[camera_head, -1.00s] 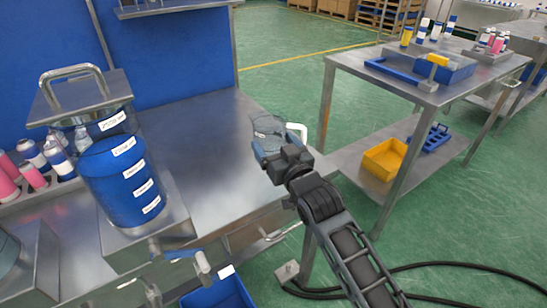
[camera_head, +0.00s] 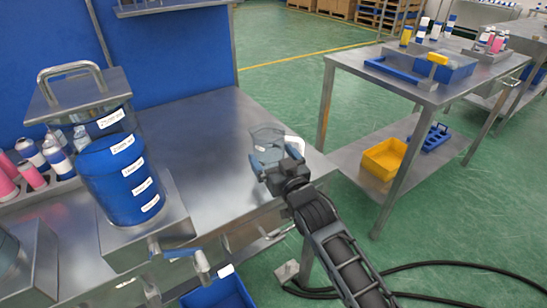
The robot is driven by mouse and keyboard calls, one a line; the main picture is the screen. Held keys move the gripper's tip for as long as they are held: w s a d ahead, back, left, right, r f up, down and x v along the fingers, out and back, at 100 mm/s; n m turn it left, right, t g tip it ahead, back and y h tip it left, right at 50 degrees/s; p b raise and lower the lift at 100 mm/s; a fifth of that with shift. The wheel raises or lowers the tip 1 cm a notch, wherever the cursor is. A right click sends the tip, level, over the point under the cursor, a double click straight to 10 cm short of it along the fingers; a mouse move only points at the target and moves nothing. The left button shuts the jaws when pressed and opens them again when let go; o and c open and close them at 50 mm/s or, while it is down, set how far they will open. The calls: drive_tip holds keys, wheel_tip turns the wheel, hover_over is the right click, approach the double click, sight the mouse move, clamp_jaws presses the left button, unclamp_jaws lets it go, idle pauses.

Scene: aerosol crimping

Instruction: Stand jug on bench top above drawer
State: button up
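The jug (camera_head: 267,137) is clear, with a pale handle on its right side. It is upright near the right end of the steel bench top (camera_head: 205,135), above the drawer side. My gripper (camera_head: 272,160) is at the jug's near side, with a finger to each side of it, and appears shut on it. The gripper hides the jug's lower part, so I cannot tell whether its base touches the bench. The drawer (camera_head: 262,228) is below the bench top, partly hidden by my arm.
A blue drum (camera_head: 120,180) with white labels stands to the left, beside several bottles (camera_head: 55,158). The bench middle is clear. A second steel table (camera_head: 400,80) stands to the right across a green floor gap. A blue bin (camera_head: 218,292) is below the front edge.

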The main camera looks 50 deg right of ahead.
drive_tip(key=shift+r+p, duration=0.25)
drive_tip(key=shift+p, duration=0.05)
drive_tip(key=s+a+f+n+y+b, duration=0.1)
drive_tip(key=s+a+y, duration=0.1)
drive_tip(key=s+a, duration=0.75)
drive_tip(key=s+a+f+n+y, duration=0.15)
drive_tip(key=s+a, duration=0.45)
drive_tip(key=s, duration=0.7)
drive_tip(key=s+a+r+n+y, duration=0.1)
drive_tip(key=s+a+r+y, duration=0.1)
drive_tip(key=s, duration=0.5)
drive_tip(key=s+a+r+n+g+y, duration=0.1)
drive_tip(key=s+a+r, duration=0.3)
drive_tip(key=s, duration=0.4)
drive_tip(key=shift+a+r+g+y, duration=0.15)
drive_tip(key=shift+r+g+y, duration=0.2)
drive_tip(key=shift+y, duration=0.2)
drive_tip(key=shift+n, duration=0.25)
